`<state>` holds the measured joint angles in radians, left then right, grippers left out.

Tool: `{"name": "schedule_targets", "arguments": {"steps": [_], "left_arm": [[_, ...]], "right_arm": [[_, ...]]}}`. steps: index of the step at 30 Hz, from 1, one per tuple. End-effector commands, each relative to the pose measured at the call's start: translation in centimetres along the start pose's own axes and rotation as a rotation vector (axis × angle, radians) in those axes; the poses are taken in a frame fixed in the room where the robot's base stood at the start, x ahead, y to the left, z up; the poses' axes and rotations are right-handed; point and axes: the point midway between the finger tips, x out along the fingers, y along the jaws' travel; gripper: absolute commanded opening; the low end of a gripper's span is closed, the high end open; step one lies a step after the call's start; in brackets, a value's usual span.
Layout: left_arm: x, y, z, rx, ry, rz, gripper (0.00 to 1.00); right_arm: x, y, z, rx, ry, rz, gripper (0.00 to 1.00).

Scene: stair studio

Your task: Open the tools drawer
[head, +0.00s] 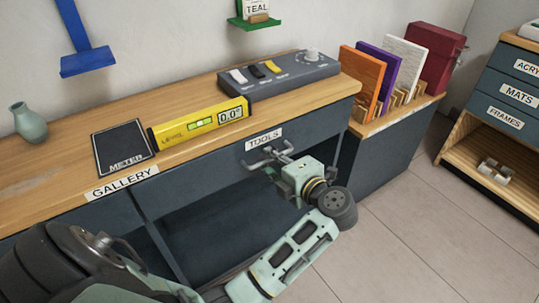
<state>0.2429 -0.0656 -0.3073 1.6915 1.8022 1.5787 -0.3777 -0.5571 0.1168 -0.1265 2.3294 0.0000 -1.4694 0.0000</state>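The tools drawer (215,165) is a dark blue-grey front under the wooden counter, with a white TOOLS label (264,139) near its top edge. It looks closed, flush with the cabinet. My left gripper (258,159) is in front of the drawer, just below the label, with its two fingers spread apart and pointing at the drawer front. No handle shows clearly; the fingers cover that spot, and I cannot tell whether they touch it. My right gripper is not in view.
On the counter (60,172) lie a black METER plate (123,147), a yellow level (200,123) and a grey switch box (278,75). A green vase (28,122) stands at left. Coloured panels (378,76) stand in a rack at right. Tiled floor (400,235) is clear at right.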

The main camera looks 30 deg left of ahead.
Motion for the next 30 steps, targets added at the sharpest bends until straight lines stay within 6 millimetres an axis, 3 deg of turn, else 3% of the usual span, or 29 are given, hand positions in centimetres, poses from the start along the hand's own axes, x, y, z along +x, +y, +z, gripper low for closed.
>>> {"name": "schedule_targets", "arguments": {"steps": [9, 15, 30], "left_arm": [[0.06, 0.0, -0.02, 0.0, -0.001, 0.0, 0.16], [0.06, -0.01, -0.01, 0.0, -0.001, 0.0, 0.0], [0.05, -0.05, -0.02, 0.001, -0.001, 0.0, 0.0]], "right_arm": [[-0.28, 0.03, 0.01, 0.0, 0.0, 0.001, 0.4], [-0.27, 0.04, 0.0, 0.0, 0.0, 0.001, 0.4], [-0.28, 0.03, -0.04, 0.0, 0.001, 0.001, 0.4]]}}
